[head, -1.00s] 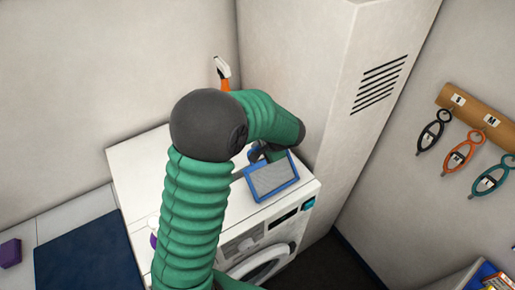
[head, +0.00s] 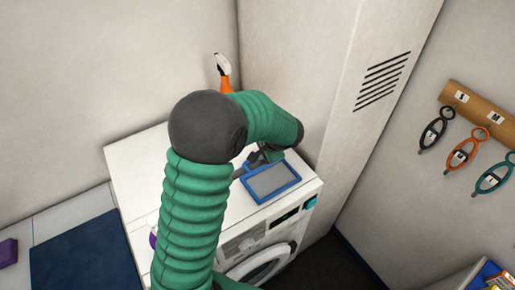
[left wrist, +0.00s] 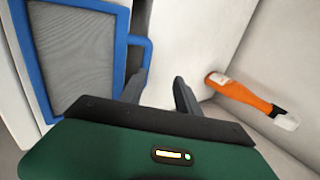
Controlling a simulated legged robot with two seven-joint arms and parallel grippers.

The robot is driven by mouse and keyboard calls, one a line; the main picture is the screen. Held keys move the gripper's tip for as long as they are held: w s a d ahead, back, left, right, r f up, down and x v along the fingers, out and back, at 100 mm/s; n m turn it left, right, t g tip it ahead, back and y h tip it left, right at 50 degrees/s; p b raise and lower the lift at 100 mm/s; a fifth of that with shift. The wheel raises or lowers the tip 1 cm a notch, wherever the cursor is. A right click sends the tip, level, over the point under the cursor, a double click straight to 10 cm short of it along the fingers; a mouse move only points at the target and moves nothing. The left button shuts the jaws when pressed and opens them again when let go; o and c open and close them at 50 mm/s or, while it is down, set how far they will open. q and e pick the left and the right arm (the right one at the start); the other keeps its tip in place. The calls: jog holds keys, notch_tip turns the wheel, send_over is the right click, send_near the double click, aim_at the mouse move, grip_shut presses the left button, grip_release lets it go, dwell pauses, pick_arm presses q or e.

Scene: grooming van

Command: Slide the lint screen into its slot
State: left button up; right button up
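The lint screen (head: 272,182), a grey mesh panel in a blue frame, is over the front right of the white machine's top (head: 136,172). I cannot tell whether it rests there. In the left wrist view the screen (left wrist: 78,60) fills the upper left, with its blue loop handle (left wrist: 148,50) toward my gripper. My left gripper (head: 262,156) is behind the screen. In the wrist view its two fingers (left wrist: 160,90) stand apart, the left one against or overlapping the handle's end. Nothing shows between them. I cannot make out the slot. My right gripper is out of view.
An orange bottle (head: 225,82) with a white nozzle is at the back of the machine top. A tall vented white cabinet (head: 335,130) stands close on the right. The machine's front has a round door (head: 262,268) and a teal part (head: 309,203).

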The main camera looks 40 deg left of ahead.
pick_arm(q)
jog(key=b+v, duration=0.2)
jog(key=v, duration=1.4)
jog(key=shift+d+r, duration=0.25)
jog(key=shift+r, duration=0.05)
jog(key=shift+a, duration=0.1)
